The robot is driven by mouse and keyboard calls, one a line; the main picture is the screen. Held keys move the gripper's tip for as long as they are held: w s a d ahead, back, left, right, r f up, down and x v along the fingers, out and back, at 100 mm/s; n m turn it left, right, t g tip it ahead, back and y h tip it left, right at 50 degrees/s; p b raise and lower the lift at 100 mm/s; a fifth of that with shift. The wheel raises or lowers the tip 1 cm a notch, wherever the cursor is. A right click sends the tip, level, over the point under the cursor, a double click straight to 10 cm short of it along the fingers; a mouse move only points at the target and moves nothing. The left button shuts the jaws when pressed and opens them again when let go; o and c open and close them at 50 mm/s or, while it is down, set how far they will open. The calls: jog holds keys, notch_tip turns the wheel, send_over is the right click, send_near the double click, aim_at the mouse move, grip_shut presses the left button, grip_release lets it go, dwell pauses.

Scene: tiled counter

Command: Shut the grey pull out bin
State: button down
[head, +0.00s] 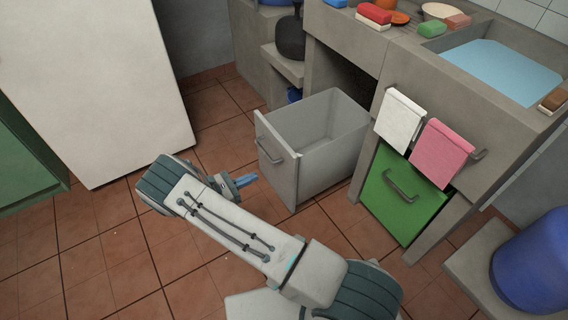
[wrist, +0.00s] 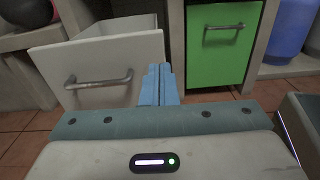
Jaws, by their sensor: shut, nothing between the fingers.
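The grey pull out bin (head: 284,172) stands pulled out from under the counter, open at the top and empty as far as I see. Its front panel has a bar handle (head: 276,156). In the wrist view the bin's front (wrist: 60,70) and its handle (wrist: 98,80) show left of my fingers. My gripper (head: 246,180) is shut and empty. It is in front of the bin's front panel, low and near the handle; I cannot tell whether the fingertips touch the panel. In the wrist view my gripper (wrist: 157,80) points toward the panel's right edge.
A green bin front (head: 400,195) is right of the grey bin, under towels (head: 441,153) on a rail. A blue container (head: 535,262) stands at the far right. A white cabinet (head: 100,85) is at the left. Tiled floor (head: 90,240) is clear in front.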

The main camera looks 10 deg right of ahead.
jog(key=b, duration=0.2)
send_near(292, 158)
jog(key=x, duration=0.7)
jog(key=shift+s, duration=0.1)
